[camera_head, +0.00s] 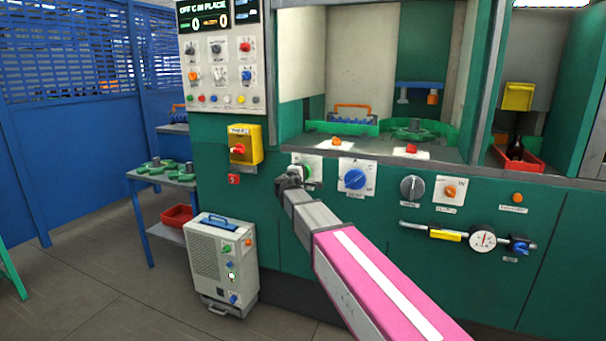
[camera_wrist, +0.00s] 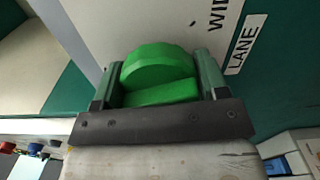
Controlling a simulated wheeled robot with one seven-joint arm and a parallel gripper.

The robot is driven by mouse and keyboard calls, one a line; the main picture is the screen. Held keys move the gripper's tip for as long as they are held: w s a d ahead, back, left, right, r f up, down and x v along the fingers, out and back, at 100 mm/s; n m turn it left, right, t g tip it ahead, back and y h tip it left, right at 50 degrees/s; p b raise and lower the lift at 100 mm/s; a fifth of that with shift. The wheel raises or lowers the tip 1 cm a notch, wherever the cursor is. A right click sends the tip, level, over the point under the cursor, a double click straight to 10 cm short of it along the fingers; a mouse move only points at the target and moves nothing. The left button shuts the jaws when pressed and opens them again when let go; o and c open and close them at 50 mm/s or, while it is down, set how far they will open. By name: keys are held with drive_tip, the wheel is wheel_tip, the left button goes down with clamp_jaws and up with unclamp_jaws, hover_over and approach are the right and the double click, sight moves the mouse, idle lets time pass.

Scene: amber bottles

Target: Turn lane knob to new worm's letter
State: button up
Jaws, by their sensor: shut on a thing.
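The green lane knob (camera_wrist: 160,75) sits between the two fingers of my gripper (camera_wrist: 157,72) in the wrist view, on a white plate (camera_wrist: 190,22). A label reading LANE (camera_wrist: 246,44) is beside it, and part of a word starting "WID" shows on the plate. The knob's pointer position against the letters is hidden. In the head view my gripper (camera_head: 290,182) is at the white plate (camera_head: 311,161) on the green front panel, largely covering the knob. A blue ribbed part with an orange handle (camera_head: 351,109) sits inside the machine; no letter is readable on it.
A blue knob (camera_head: 355,179) is just right of my gripper, then a grey knob (camera_head: 411,188). A yellow switch box (camera_head: 244,144) is at upper left. A grey unit (camera_head: 222,262) stands on the floor below. A blue side table (camera_head: 163,182) is at left.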

idle(0.4)
drive_tip(key=o, duration=0.9)
drive_tip(key=v, duration=1.1)
drive_tip(key=shift+d, duration=0.1)
drive_tip(key=s+d+f+m+g, duration=0.4)
drive_tip(key=d+f+g, duration=0.1)
drive_tip(key=d+f, duration=0.45)
drive_tip(key=s+d+f+m+g, duration=0.3)
drive_tip(key=d+f+m+g, duration=0.1)
drive_tip(key=d+f, duration=0.55)
drive_tip(key=s+d+f+m+g+y, duration=0.2)
drive_tip(key=s+f, duration=0.2)
drive_tip(key=s, duration=0.1)
drive_tip(key=s+d+f+m+g+y, duration=0.2)
drive_tip(key=s+d+f+g, duration=0.1)
drive_tip(key=s+f, duration=0.2)
drive_tip(key=s+d+f+m+g+y, duration=0.2)
drive_tip(key=s+d+f+m+g, duration=0.1)
drive_tip(key=s+f, duration=0.2)
drive_tip(key=shift+s+d, duration=0.2)
drive_tip(key=shift+s, duration=0.95)
